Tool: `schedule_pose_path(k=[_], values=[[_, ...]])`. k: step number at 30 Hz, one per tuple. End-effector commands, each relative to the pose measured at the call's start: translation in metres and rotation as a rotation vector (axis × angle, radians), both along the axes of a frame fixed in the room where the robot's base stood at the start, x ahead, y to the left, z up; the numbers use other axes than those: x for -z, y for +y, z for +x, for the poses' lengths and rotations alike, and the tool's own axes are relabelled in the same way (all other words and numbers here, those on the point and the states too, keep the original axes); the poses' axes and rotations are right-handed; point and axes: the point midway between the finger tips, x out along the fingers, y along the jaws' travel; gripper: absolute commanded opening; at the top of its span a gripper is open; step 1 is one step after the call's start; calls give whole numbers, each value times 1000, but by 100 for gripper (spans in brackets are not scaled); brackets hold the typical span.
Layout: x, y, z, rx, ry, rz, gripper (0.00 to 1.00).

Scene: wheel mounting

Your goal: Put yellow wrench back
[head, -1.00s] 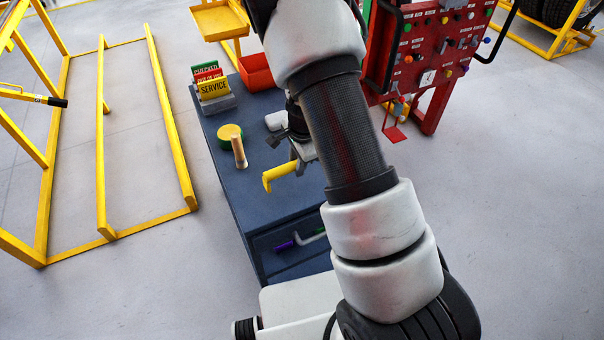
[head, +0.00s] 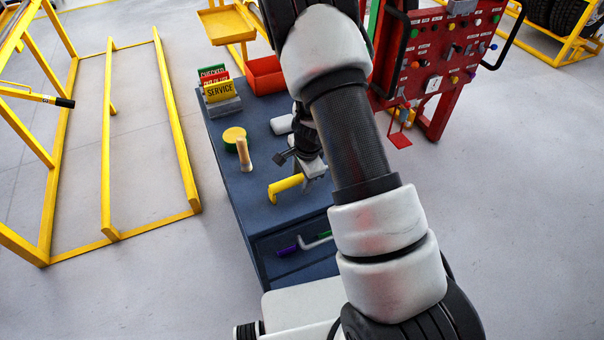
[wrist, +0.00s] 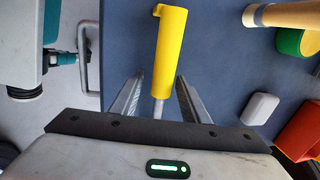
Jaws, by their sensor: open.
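The yellow wrench (head: 286,187) is on or just above the blue bench top, close to its front edge. In the wrist view its thick yellow handle (wrist: 168,55) points away from me, with a short bend at the far end. Its thin grey shaft runs back between my fingers. My gripper (wrist: 157,97) is open, with one finger on each side of the shaft and a visible gap to each. In the head view my gripper (head: 311,168) is partly hidden by my arm. Whether the wrench touches the bench is hard to tell.
The blue bench (head: 240,205) also holds a green-yellow cylinder (head: 233,137), a wooden-handled tool (head: 244,156), a sign holder (head: 222,104) and a red bin (head: 264,76). A purple-ended tool (head: 287,250) shows at the bench front. A red control panel (head: 440,55) stands right.

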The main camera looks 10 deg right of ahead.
Motion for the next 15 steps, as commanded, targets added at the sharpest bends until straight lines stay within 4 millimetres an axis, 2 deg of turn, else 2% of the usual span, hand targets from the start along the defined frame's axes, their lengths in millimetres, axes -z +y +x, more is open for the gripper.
schedule_pose_path(k=[2, 8, 11, 15], values=[[6, 0, 0, -1, 0, 0, 42], [-33, 4, -6, -4, -4, 1, 42], [-56, 11, -12, -5, -5, 0, 42], [-92, 8, -19, -3, -5, 1, 42]])
